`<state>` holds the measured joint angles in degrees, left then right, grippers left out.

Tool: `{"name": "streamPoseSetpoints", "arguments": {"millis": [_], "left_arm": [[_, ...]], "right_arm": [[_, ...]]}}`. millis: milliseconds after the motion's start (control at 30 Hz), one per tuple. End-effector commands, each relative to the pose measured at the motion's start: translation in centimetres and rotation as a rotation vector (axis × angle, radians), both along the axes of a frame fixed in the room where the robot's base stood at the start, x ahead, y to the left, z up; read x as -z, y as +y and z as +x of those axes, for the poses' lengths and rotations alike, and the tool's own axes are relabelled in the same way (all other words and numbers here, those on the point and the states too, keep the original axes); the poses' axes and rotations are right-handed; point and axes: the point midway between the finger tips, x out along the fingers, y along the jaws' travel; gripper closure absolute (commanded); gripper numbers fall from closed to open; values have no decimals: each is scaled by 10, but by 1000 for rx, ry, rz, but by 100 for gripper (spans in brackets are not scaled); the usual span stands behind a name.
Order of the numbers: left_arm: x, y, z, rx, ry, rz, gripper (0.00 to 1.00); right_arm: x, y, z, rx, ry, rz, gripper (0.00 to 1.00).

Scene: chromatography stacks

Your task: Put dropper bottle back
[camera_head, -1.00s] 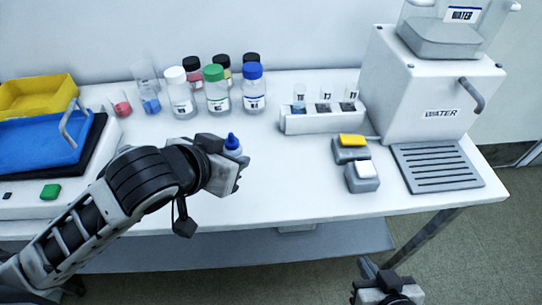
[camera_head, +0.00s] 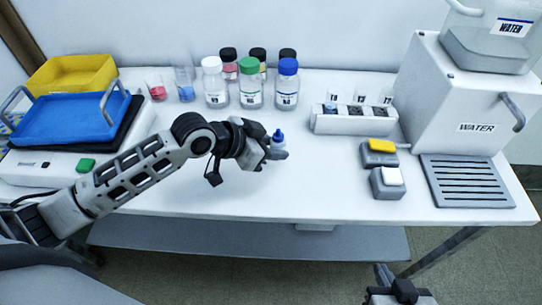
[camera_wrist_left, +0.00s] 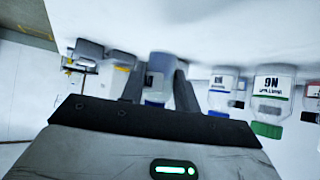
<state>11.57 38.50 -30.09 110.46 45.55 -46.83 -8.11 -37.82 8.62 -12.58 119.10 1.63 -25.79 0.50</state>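The dropper bottle (camera_head: 278,138) has a blue pointed cap and is held roughly upright in my left gripper (camera_head: 276,152), above the front middle of the white table (camera_head: 250,195). In the left wrist view a pale labelled body, the dropper bottle (camera_wrist_left: 158,75), sits between the two dark fingers (camera_wrist_left: 158,88). The fingers hide part of it. My right gripper (camera_head: 394,284) is at the bottom edge of the head view, away from the table. Whether its fingers are apart is unclear.
Capped bottles, with white (camera_head: 214,82), green (camera_head: 250,83) and blue (camera_head: 287,84) lids in front, stand behind my left gripper. A white rack (camera_head: 352,122) with vials is to their right. The water dispenser (camera_head: 460,95) is far right. A blue tray (camera_head: 70,118) is left.

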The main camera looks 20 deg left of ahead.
Motion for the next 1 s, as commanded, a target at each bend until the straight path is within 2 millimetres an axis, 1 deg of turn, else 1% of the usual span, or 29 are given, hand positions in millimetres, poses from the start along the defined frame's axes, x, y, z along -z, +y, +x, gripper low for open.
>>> {"name": "streamPoseSetpoints", "arguments": {"millis": [167,300,400,733,767,800,833,1000], "left_arm": [[13,6,8,-3,2,-1,73],[33,6,8,-2,3,-2,73],[41,6,7,-1,2,0,73],[44,6,7,0,0,0,73],[44,6,7,0,0,0,66],[44,6,7,0,0,0,55],[44,6,7,0,0,0,47],[44,6,7,0,0,0,47]], "right_arm": [[1,2,-2,5,2,11,100],[0,2,-4,7,6,14,100],[0,2,-4,7,5,15,100],[2,2,-4,7,5,14,100],[1,2,-3,7,5,14,100],[1,2,-3,6,5,13,100],[1,1,-3,6,5,12,100],[2,0,-3,3,4,8,100]]}}
